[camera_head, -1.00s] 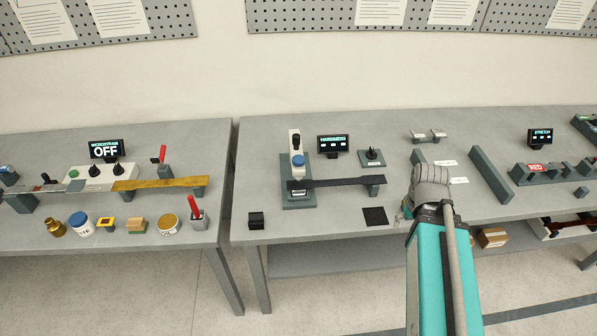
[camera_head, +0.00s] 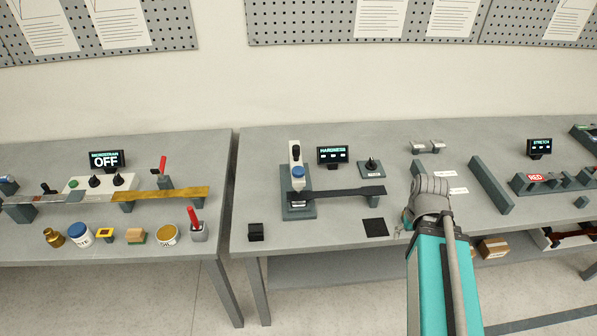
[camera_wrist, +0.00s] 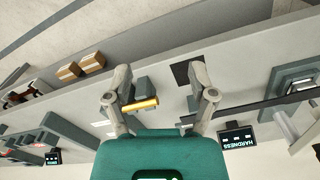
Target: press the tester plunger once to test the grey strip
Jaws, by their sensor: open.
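The hardness tester (camera_head: 297,205) stands on the right-hand table, a white column on a grey base with a blue round plunger cap (camera_head: 298,172). The dark grey strip (camera_head: 345,193) lies level from the tester base to a support at its right. The strip also shows in the wrist view (camera_wrist: 255,108), with the tester base (camera_wrist: 290,82) at the right edge. My gripper (camera_wrist: 160,72) is open, its two fingers spread. It is right of the tester and apart from it and the strip. In the head view my arm hides most of it.
A display (camera_head: 333,155) reading HARDNESS shows dashes behind the strip. A black knob (camera_head: 372,166) stands beside it. A black square (camera_head: 375,228) and black block (camera_head: 256,232) lie near the front edge. A yellow bar (camera_wrist: 140,104) shows between my fingers, apparently beyond them.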

